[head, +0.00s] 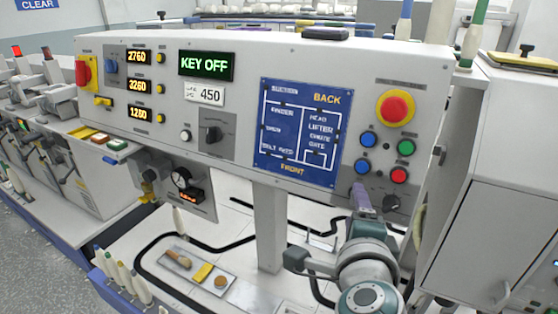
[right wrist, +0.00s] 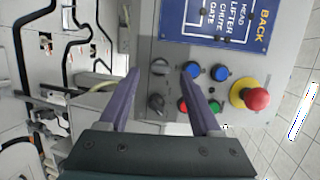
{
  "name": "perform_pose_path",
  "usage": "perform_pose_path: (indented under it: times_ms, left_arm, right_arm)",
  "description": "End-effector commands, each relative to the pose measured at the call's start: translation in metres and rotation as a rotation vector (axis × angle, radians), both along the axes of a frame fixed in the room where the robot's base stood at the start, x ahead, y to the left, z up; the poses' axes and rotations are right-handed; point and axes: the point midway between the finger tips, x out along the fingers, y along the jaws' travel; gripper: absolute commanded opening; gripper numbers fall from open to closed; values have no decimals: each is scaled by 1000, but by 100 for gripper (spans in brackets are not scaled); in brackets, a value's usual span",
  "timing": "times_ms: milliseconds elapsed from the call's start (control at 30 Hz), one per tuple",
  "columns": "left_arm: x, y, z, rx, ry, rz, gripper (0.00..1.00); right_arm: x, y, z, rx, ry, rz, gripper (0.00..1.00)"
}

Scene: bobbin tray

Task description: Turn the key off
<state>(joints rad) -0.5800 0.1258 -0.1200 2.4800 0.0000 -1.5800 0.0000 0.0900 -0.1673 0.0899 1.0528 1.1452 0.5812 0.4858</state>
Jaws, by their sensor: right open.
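The green display (head: 206,65) on the upright panel reads KEY OFF. Two dark rotary switches sit at the panel's lower right; I cannot tell by a label which is the key. One switch (right wrist: 160,67) lies between my right fingertips in the right wrist view, and my gripper hides it in the head view. The other switch (head: 391,203) is just right of the gripper; it also shows in the right wrist view (right wrist: 155,103). My right gripper (head: 362,197) is open, its purple fingers (right wrist: 160,72) pointing at the panel. Contact cannot be told. My left gripper is out of view.
Close above the gripper are blue buttons (head: 361,166), a red button (head: 399,174) and a green button (head: 405,147), with a red emergency knob (head: 396,107) higher up. A blue diagram plate (head: 298,130) is to the left. A grey cabinet (head: 490,190) stands at right.

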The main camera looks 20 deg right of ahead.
Motion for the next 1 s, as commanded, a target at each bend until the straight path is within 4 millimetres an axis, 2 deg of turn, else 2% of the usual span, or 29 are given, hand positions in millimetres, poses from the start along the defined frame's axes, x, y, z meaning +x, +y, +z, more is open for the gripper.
perform_pose_path:
  times_ms: [33,100,233,400,900,1000]
  left_arm:
    - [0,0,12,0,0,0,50]
    - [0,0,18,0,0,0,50]
    - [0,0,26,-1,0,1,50]
    - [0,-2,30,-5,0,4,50]
    - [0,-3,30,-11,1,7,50]
    - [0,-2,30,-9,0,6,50]
  right_arm:
    - [-10,7,8,2,4,2,65]
    - [-22,15,11,2,3,1,65]
    - [-41,27,15,1,3,1,65]
    - [-53,35,17,1,-1,0,65]
    - [-54,36,17,-2,-1,4,65]
    - [-47,41,23,-25,0,69,65]
